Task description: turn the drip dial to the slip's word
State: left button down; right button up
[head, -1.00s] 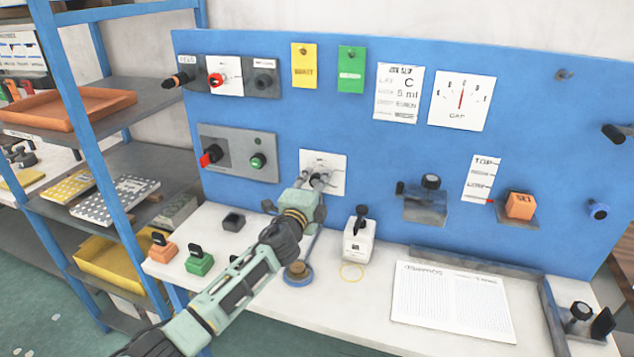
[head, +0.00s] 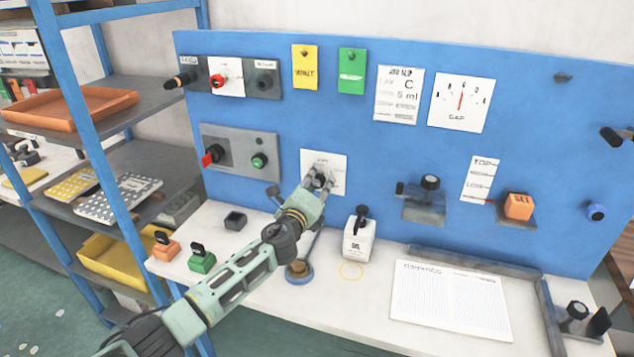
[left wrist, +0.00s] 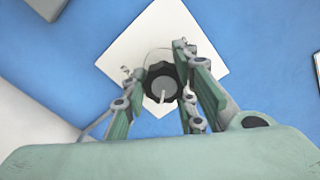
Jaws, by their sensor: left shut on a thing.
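The drip dial is a black round knob (left wrist: 161,82) with a pale pointer line, on a white plate (head: 335,160) on the blue panel. In the left wrist view the plate (left wrist: 160,22) looks turned like a diamond, and the pointer line runs toward the picture's bottom. My left gripper (head: 319,177) is shut on the knob, one finger on each side; it also shows in the left wrist view (left wrist: 162,88). The gripper hides part of the plate's lettering. The slip (head: 398,95) hangs right of the green tag; its small words are too blurred to read surely. My right gripper is not in view.
A white bottle-like container (head: 358,240) stands on the bench right of my left arm. Orange (head: 165,248) and green (head: 202,260) blocks stand left of the arm. A gauge card (head: 461,102) and a lever unit (head: 425,203) are on the panel to the right.

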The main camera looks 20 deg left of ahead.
pick_arm(q)
jog(key=shift+s+f, duration=0.1)
jog(key=shift+f, duration=0.5)
jog(key=c, duration=1.5)
grip_release()
jog(key=shift+a, duration=0.15)
jog(key=shift+r, duration=0.25)
jog(key=s, duration=1.2)
jog(key=shift+a, duration=0.2)
